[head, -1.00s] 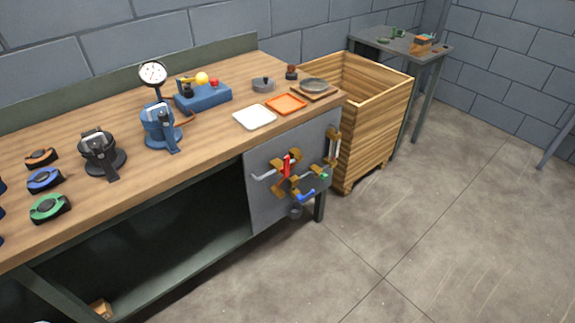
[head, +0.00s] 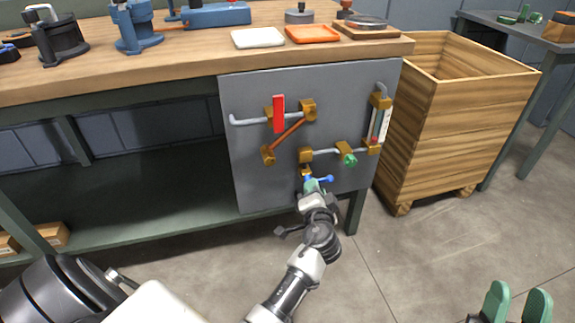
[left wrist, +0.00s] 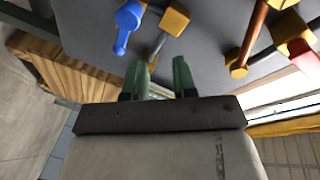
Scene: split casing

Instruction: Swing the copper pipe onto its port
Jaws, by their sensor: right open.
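The grey panel (head: 256,185) on the bench front carries pipes and valves. In the left wrist view, the copper pipe (left wrist: 254,34) is at upper right. My left gripper (head: 312,184) is in front of the lower panel, close to the blue lever (head: 325,179). In the wrist view, its green fingers (left wrist: 160,75) are apart with nothing visible between them, left of the copper pipe. My right gripper (head: 515,305) is open and empty at bottom right.
A red handle (head: 278,114) stands beside the copper pipe; a green knob (head: 348,160) is lower right. A gauge tube (head: 381,122) is at the panel's right edge. A wooden crate (head: 455,130) stands right of the bench. The floor in front is clear.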

